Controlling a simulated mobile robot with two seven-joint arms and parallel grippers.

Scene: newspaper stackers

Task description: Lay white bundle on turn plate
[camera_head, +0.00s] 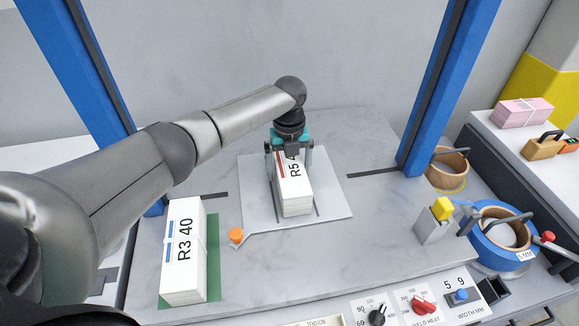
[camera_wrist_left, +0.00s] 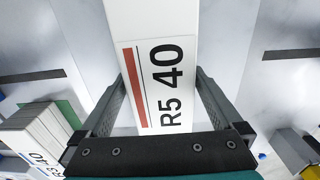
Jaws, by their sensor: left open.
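A white bundle marked R5 40 (camera_head: 296,193) with a red stripe lies on the light grey turn plate (camera_head: 335,202) in the middle of the table. My left gripper (camera_head: 290,155) is over the bundle's far end, its jaws open with one finger on each side. In the left wrist view the same bundle (camera_wrist_left: 155,50) runs between the two spread fingers. I cannot tell whether the fingers touch it. A second white bundle marked R3 40 (camera_head: 184,250), with blue stripes and a band round it, lies on a green mat (camera_head: 214,262). My right gripper is not in view.
An orange knob (camera_head: 236,235) sits at the plate's front left corner. Blue posts (camera_head: 435,110) rise on both sides. A blue tape reel (camera_head: 500,245), a yellow-topped block (camera_head: 438,215) and a control panel (camera_head: 400,302) line the right and front. A pink bundle (camera_head: 522,112) lies farther right.

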